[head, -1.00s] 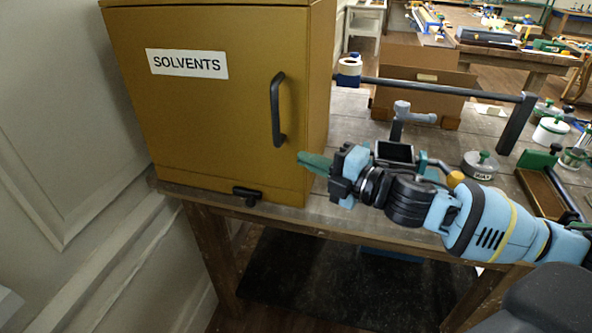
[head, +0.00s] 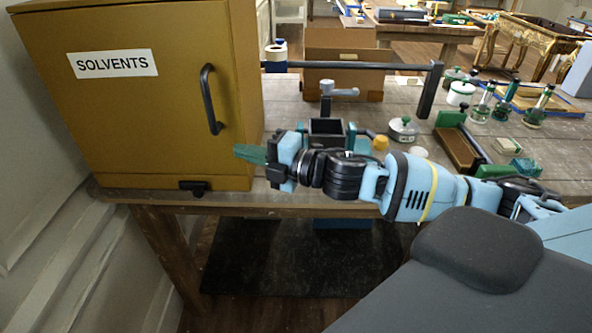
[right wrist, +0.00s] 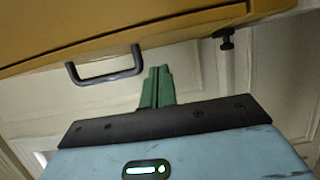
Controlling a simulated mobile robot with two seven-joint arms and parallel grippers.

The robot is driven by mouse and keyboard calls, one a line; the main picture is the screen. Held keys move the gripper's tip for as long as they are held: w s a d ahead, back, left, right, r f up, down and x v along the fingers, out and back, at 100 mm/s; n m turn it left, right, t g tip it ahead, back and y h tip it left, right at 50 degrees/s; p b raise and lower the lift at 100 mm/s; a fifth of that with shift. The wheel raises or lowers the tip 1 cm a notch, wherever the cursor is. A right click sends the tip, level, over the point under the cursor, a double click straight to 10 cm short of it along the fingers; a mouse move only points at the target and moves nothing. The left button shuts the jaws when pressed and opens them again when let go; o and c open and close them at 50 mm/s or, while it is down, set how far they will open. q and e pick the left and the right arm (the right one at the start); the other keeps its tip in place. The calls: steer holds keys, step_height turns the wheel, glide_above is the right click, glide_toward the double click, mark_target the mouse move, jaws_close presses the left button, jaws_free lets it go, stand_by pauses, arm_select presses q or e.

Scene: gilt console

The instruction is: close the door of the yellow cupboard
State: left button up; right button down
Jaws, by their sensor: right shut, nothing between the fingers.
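The yellow cupboard (head: 140,120), labelled SOLVENTS, stands at the left end of the wooden bench in the head view. Its door looks flush with the cupboard front, with no clear gap. The black handle (head: 208,98) is on the door's right side and also shows in the right wrist view (right wrist: 105,72). My right gripper (head: 248,154) is shut and empty, its green fingers pointing left near the door's lower right corner. In the right wrist view the fingers (right wrist: 158,88) appear apart from the handle. My left gripper is out of view.
A small black fitting (head: 194,187) sits at the cupboard's bottom edge. A dark rail (head: 380,66) runs along the bench, with a cardboard box (head: 345,75) behind it. Jars and a green-ended tray (head: 457,148) stand to the right. A wall is close on the left.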

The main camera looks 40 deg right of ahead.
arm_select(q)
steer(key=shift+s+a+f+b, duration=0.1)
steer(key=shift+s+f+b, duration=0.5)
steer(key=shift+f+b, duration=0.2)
arm_select(e)
steer(key=v, duration=1)
steer(key=shift+f, duration=0.15)
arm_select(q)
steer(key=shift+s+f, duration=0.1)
arm_select(e)
steer(key=shift+d, duration=0.1)
